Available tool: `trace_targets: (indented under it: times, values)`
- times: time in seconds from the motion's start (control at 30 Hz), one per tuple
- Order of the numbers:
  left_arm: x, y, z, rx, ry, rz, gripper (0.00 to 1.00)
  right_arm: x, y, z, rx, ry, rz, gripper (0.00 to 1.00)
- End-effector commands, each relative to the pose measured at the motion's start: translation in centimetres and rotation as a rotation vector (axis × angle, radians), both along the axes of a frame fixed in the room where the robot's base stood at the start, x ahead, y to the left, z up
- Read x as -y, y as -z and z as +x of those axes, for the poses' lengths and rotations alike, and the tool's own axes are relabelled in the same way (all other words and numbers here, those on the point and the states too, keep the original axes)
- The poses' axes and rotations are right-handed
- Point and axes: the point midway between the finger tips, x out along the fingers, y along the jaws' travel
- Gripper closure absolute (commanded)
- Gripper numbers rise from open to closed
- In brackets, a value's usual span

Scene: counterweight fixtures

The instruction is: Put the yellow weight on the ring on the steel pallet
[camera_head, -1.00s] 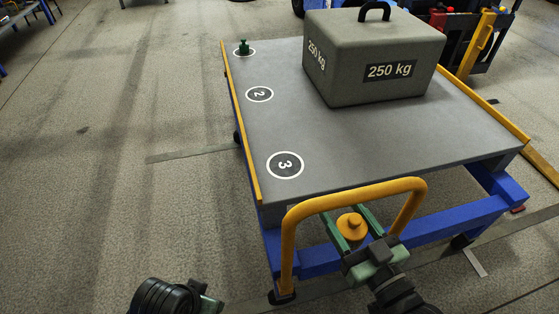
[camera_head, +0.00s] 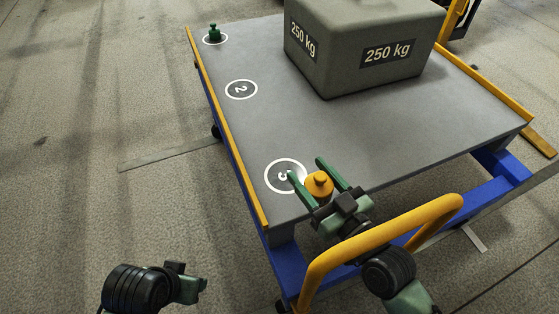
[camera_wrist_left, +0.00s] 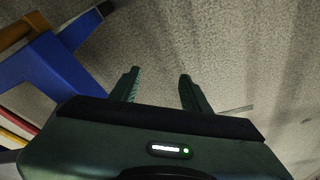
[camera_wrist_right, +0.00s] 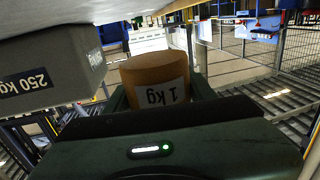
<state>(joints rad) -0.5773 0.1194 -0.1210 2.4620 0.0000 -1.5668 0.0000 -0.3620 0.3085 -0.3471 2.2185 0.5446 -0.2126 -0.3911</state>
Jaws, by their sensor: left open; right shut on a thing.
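The yellow weight (camera_head: 319,183) is in my right gripper (camera_head: 307,168), between its two green fingers. It hangs over the near part of the steel pallet (camera_head: 400,132), just right of the ring marked 3 (camera_head: 273,181) and partly over its edge in the picture. Its height over the top is hard to tell. In the right wrist view the weight (camera_wrist_right: 157,82) shows a 1 kg label. Ring 2 (camera_head: 241,89) is empty. A green weight (camera_head: 214,35) stands on the far ring. My left gripper (camera_wrist_left: 160,74) is open and empty, over the floor left of the pallet.
A large grey 250 kg block (camera_head: 350,62) stands on the far right of the pallet top. A yellow push handle (camera_head: 330,268) rises at the near end, beneath my right arm. Yellow rails (camera_head: 225,125) edge the sides. The pallet's middle is clear.

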Motion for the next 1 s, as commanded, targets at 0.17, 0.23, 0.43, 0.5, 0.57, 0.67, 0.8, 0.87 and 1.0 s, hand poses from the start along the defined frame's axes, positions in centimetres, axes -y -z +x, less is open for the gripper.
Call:
trace_targets:
  times: [0.17,0.23,0.43,0.5,0.57,0.67,0.8,0.87,1.0]
  values:
    - [-0.1,0.8,-0.2,0.002,0.000,0.001,0.53,-2.0,1.7,3.3,0.010,0.001,0.008,1.00]
    - [0.0,1.2,-0.2,0.002,0.000,0.001,0.53,-2.7,2.5,4.5,0.010,0.002,0.007,1.00]
    - [0.5,1.4,1.8,0.084,0.007,-0.016,0.53,-4.5,4.1,7.2,0.009,0.000,0.007,1.00]
    - [0.7,1.1,2.5,0.118,0.009,-0.023,0.53,-4.6,4.2,7.5,0.008,0.001,0.006,1.00]
    - [0.8,0.9,2.9,0.136,0.011,-0.026,0.53,-4.7,4.2,7.7,0.008,0.001,0.006,1.00]
    - [1.0,0.8,3.3,0.155,0.012,-0.030,0.53,-4.8,4.3,7.9,0.009,0.001,0.005,1.00]
    - [1.4,0.4,4.8,0.219,0.018,-0.044,0.53,-5.2,4.9,8.6,0.009,0.001,0.005,1.00]
    - [1.8,0.1,5.8,0.268,0.022,-0.055,0.53,-5.6,5.1,9.1,0.009,0.001,0.006,1.00]
    - [2.5,-1.0,8.1,0.383,0.030,-0.079,0.53,-6.0,6.0,9.8,0.008,0.001,0.006,1.00]
